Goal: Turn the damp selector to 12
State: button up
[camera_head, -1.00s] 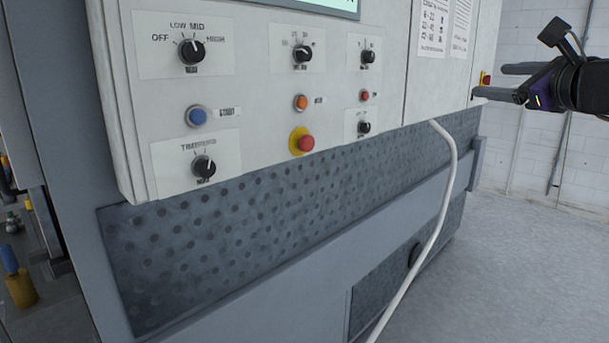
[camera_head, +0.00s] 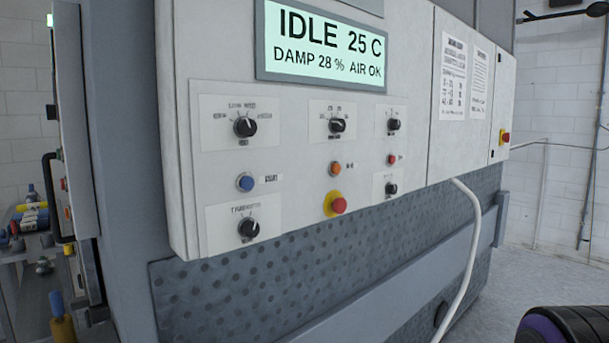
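The control panel carries several black knobs on white label plates. They are a top left knob (camera_head: 245,127), a top middle knob (camera_head: 337,125), a top right knob (camera_head: 394,125), a lower left knob (camera_head: 248,229) and a lower right knob (camera_head: 391,188). The labels are too small to tell which knob is the damp selector or where it points. The screen (camera_head: 322,45) above reads "IDLE 25 C, DAMP 28 %, AIR OK". My gripper's fingers are out of view; only a black and purple part of my arm shows at the lower right.
A blue button (camera_head: 245,183), an orange button (camera_head: 335,168) and a red button (camera_head: 391,159) sit between the knobs. A red emergency button (camera_head: 338,205) has a yellow collar. A white hose (camera_head: 471,240) hangs in front of the machine's right part. Open floor lies at right.

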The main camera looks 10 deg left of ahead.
aim_at(52, 110)
jog(key=j+u, duration=0.75)
jog(key=j, duration=0.3)
jog(key=j+u, duration=0.4)
jog(key=j, duration=0.15)
jog(key=i+j+u, duration=0.5)
jog(key=i, duration=0.35)
